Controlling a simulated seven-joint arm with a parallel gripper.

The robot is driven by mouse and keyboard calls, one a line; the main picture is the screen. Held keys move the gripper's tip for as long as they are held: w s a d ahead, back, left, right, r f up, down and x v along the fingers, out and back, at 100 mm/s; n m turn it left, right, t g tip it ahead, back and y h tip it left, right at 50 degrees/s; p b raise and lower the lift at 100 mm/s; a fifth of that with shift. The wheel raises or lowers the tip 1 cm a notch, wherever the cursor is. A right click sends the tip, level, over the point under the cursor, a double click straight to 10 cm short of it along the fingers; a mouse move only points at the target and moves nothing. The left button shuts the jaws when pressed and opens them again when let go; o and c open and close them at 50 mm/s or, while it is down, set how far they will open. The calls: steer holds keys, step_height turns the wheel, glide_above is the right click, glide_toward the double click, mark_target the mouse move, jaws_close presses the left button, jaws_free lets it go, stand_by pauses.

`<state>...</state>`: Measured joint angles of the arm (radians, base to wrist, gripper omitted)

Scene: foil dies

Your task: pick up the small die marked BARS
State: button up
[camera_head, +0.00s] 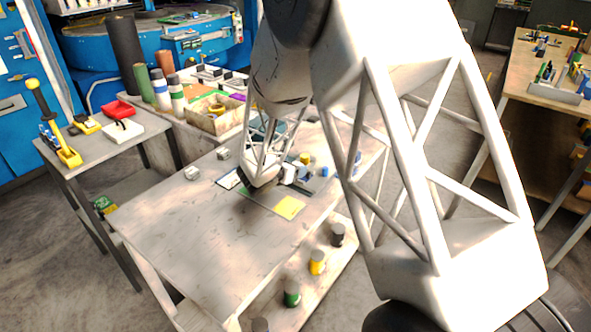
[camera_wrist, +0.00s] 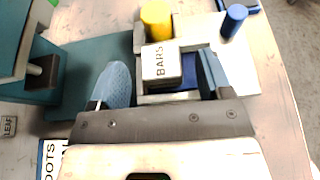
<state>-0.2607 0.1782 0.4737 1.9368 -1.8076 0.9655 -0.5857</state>
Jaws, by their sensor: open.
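The small die marked BARS (camera_wrist: 161,63) shows in the wrist view as a pale block with black letters on its face. It lies between the two fingers of my gripper (camera_wrist: 160,72), with a gap visible on its left side. The gripper is open and I see no grip on the die. A grey frame-like holder (camera_wrist: 190,98) shows around and behind the die; whether the die rests on it I cannot tell. In the head view my gripper (camera_head: 262,178) is low over the table, and I cannot make out BARS there.
A yellow cylinder (camera_wrist: 156,20) stands just behind the die, and a blue cylinder (camera_wrist: 233,20) is to its right. A LEAF die (camera_wrist: 8,127) is at far left.

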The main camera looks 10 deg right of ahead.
steer(key=c, duration=1.1)
steer(key=shift+o, duration=0.2)
steer(key=shift+r, duration=0.15)
step_height(320, 180, up, 18)
stand_by(0.4)
